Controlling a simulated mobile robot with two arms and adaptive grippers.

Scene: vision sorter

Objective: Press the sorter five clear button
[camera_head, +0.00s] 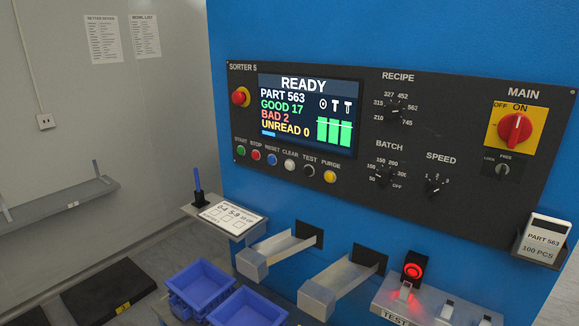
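The sorter 5 control panel (450,125) is a dark plate on a blue cabinet. The clear button (290,164) is a whitish round button below the screen, under the label CLEAR. It sits between the blue reset button (273,159) and the black test button (309,171). The screen (310,110) reads READY, PART 563, GOOD 17, BAD 2, UNREAD 0. Neither of my grippers shows in the head view.
A red emergency knob (240,97) sits left of the screen, and a red MAIN switch (515,128) at the right. Below the panel, metal chutes (275,252) and a shelf with a card (228,215) stick out. Blue bins (200,285) stand in front.

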